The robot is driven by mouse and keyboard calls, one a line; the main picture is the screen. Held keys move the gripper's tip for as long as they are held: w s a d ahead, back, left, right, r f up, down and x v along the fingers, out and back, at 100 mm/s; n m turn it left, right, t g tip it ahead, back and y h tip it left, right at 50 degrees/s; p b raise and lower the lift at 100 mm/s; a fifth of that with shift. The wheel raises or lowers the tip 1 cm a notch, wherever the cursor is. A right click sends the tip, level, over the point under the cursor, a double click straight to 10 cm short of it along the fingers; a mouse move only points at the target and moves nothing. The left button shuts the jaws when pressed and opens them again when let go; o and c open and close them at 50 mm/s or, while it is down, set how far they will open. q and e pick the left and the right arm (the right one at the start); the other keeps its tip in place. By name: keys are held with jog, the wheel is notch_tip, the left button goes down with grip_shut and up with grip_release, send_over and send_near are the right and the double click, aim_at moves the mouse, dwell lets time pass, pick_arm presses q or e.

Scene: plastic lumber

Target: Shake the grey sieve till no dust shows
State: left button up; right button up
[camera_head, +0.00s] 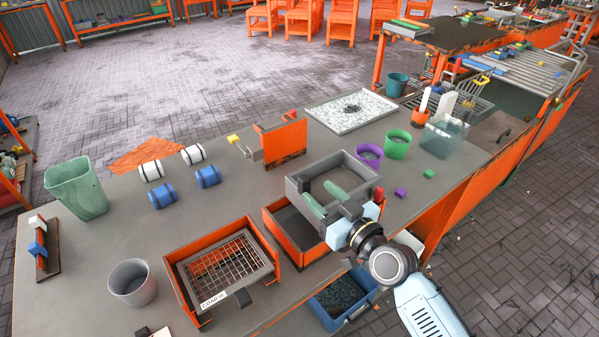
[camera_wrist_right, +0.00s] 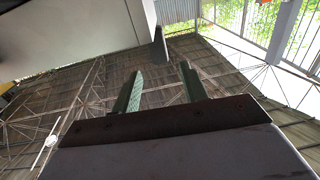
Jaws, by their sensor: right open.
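A grey square-framed box that looks like the grey sieve (camera_head: 318,168) is at the middle right of the table, at the back right of an open orange tray (camera_head: 270,228). My right gripper (camera_head: 324,197) is in front of it in the head view, its two green fingers apart and nothing seen between them. I cannot tell whether it touches the frame. Dust in the frame cannot be made out. In the right wrist view the open fingers (camera_wrist_right: 160,90) point towards the roof, with a dark upright piece (camera_wrist_right: 160,46) beyond them. My left gripper is not in view.
A grey mesh screen labelled coarse (camera_head: 229,268) sits in another orange tray to the left. A blue bin (camera_head: 342,300) is below the front edge. Purple (camera_head: 369,156) and green (camera_head: 398,144) pots and a speckled tray (camera_head: 350,110) stand behind.

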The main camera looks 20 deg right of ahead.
aim_at(300, 177)
jog(key=x, duration=0.8)
jog(key=shift+w+a+f, duration=0.1)
jog(key=shift+w, duration=0.15)
grip_shut()
jog(key=shift+a, duration=0.1)
